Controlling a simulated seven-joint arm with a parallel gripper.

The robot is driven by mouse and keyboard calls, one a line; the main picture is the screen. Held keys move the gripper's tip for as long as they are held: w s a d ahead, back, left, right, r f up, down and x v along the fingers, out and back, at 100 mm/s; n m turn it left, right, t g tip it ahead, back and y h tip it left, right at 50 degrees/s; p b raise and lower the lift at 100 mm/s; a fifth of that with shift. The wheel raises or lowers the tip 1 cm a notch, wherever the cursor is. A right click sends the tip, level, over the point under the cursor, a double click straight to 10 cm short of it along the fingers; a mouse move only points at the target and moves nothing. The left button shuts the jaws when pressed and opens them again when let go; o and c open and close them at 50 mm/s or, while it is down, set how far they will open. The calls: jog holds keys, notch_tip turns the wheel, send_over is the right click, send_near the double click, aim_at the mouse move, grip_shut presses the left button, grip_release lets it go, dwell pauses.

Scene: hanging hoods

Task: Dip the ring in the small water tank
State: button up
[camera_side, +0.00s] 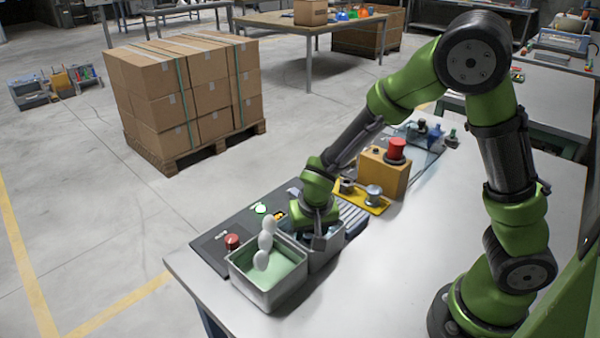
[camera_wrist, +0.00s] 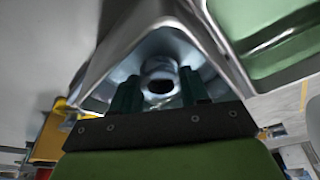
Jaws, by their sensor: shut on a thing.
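My gripper (camera_wrist: 160,90) has its two dark green fingers on either side of a grey metal ring (camera_wrist: 160,66), which shows a dark hole. The ring is over or inside the small metal tank (camera_wrist: 97,65), which has a blue-grey interior; I cannot tell how deep it sits or whether it touches water. In the side view my gripper (camera_side: 319,241) points down into the small tank (camera_side: 330,258), hiding much of it. The ring cannot be made out there.
A larger metal tank (camera_side: 240,283) with pale green liquid adjoins on the left; white rounded lumps (camera_side: 265,245) show above it. A red button (camera_side: 232,241) is behind it. A yellow plate with metal parts (camera_side: 362,196) and an orange box (camera_side: 383,174) stand right. The table front is clear.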

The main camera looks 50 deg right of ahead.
jog(key=shift+r, duration=0.3)
dwell(3.2)
notch_tip(320, 180, up, 8)
jog(key=shift+r, duration=0.25)
dwell(0.8)
dwell(1.2)
